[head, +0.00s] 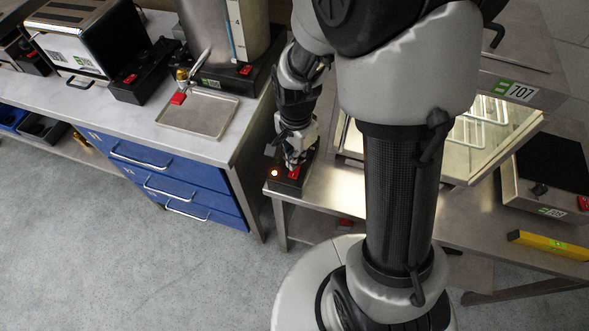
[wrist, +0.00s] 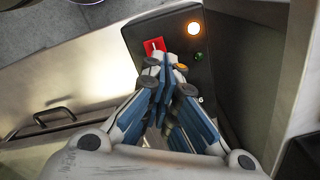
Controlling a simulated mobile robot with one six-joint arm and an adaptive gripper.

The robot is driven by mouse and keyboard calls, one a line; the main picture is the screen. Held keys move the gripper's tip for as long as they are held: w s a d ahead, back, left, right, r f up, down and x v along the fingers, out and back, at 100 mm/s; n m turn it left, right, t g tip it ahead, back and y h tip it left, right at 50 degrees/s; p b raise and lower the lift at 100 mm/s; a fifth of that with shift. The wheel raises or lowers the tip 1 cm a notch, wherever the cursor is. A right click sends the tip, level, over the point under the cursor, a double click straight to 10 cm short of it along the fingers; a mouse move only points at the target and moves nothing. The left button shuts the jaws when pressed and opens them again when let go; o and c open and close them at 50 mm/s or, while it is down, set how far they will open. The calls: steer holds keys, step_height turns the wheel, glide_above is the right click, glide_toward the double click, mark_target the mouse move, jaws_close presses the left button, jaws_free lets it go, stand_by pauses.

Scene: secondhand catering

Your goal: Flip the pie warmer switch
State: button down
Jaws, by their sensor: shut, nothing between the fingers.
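The pie warmer (head: 490,135) is a lit metal and glass cabinet on the right-hand steel bench, partly hidden behind my arm. A black control box (head: 290,183) sits at its left, by the bench corner. The box carries a red switch (head: 294,172) and a glowing orange lamp; in the wrist view the red switch (wrist: 152,45) and the lamp (wrist: 194,28) show clearly. My gripper (head: 295,160) is shut and empty, pointing down over the box. In the wrist view its fingertips (wrist: 169,62) are just beside the red switch; I cannot tell whether they touch it.
A toaster (head: 75,40), an urn (head: 222,40) and a drip tray (head: 197,113) stand on the left counter above blue drawers (head: 170,180). A scale (head: 545,175) and a yellow level (head: 547,245) lie on the right bench. The floor between is clear.

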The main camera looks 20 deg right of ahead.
mark_target(297, 171)
steer(key=shift+f+b, duration=0.8)
steer(key=shift+f, duration=0.3)
stand_by(0.6)
steer(key=shift+r, duration=0.15)
step_height(297, 171, up, 7)
steer(key=p, duration=0.6)
stand_by(0.6)
steer(key=s+r+n+t, duration=0.2)
steer(key=s+r+n, duration=0.4)
steer(key=r, duration=0.4)
steer(key=s+r+n+t, duration=0.2)
steer(key=s+r+n, duration=0.5)
steer(key=s+r, duration=0.2)
step_height(297, 171, up, 2)
steer(key=shift+r+t, duration=0.1)
steer(key=shift+t, duration=0.2)
